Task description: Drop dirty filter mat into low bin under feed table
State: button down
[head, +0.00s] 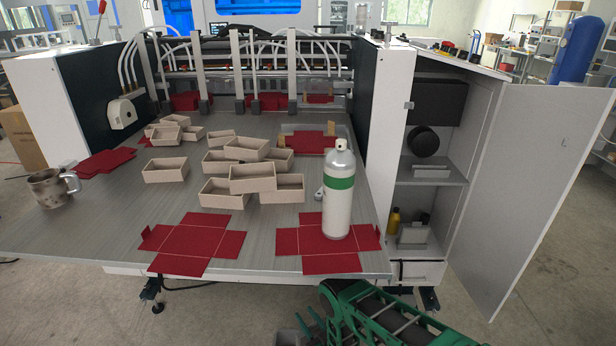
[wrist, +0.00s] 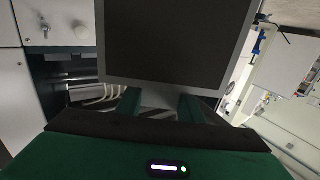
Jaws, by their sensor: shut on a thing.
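The filter mat (wrist: 178,45) fills the upper middle of the wrist view as a dark grey panel with a light grey frame. My gripper (wrist: 160,102) is shut on the frame's near edge, with green fingers at either side. In the head view, only part of my green arm shows at the bottom right of centre, in front of the feed table (head: 110,228); the mat cannot be made out there. A grey edge (head: 288,337) shows at the bottom beside the arm; I cannot tell whether it is the low bin.
On the table are several beige boxes (head: 165,170), red blanks (head: 190,245), a mug (head: 50,188) at left and a white-green spray can (head: 338,195) near the front right. A cabinet with an open door (head: 550,170) stands at right. Floor at lower left is clear.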

jog(key=f, duration=0.4)
jog(key=shift+s+a+f, duration=0.1)
jog(key=shift+a, duration=0.15)
jog(key=c, duration=1.1)
grip_release()
jog(key=v, duration=1)
jog(key=shift+s+d, duration=0.3)
